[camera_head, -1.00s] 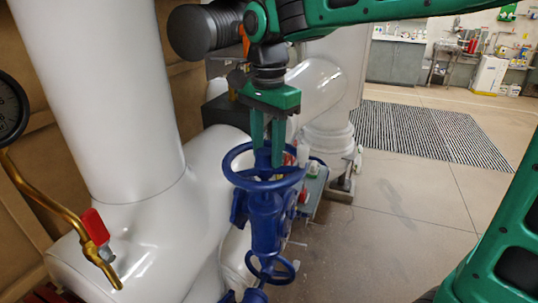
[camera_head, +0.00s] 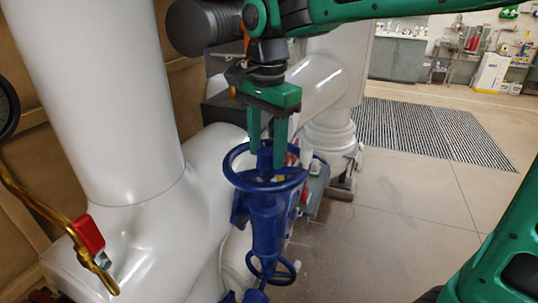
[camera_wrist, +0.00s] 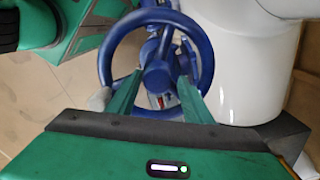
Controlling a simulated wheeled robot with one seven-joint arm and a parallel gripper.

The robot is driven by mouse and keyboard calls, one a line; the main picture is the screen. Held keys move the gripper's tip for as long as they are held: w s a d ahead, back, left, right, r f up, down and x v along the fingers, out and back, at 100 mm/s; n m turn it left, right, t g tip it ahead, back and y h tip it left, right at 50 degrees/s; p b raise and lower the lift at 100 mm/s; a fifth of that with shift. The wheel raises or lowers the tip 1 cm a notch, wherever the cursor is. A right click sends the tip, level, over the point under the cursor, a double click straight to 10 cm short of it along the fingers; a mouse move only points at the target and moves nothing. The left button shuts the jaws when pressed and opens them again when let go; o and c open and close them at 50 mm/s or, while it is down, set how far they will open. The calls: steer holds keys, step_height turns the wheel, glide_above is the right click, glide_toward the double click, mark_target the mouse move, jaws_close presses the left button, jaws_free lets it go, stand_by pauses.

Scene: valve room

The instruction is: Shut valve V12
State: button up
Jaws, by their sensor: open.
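A blue handwheel (camera_head: 240,182) tops an upright blue valve body (camera_head: 266,228) in the head view. No V12 label is readable. My green gripper (camera_head: 267,155) points down over the wheel, its two fingers apart and empty. In the wrist view the wheel rim (camera_wrist: 203,50) surrounds the blue hub (camera_wrist: 158,78), and my gripper (camera_wrist: 157,84) has one finger on each side of the hub. The fingertips appear at about wheel height, inside the rim; I cannot tell whether they touch a spoke.
A smaller blue handwheel (camera_head: 285,275) is lower down. White pipes (camera_head: 125,110) stand close on the left. A brass pipe with a red lever (camera_head: 88,234) is at the lower left. Open floor (camera_head: 405,225) and a striped grating (camera_head: 425,128) lie to the right.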

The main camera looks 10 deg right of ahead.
steer(key=shift+s+a+f+g, duration=0.3)
steer(key=shift+s+f, duration=0.1)
steer(key=shift+f, duration=0.2)
steer(key=shift+d+r, duration=0.2)
steer(key=shift+r, duration=2.9)
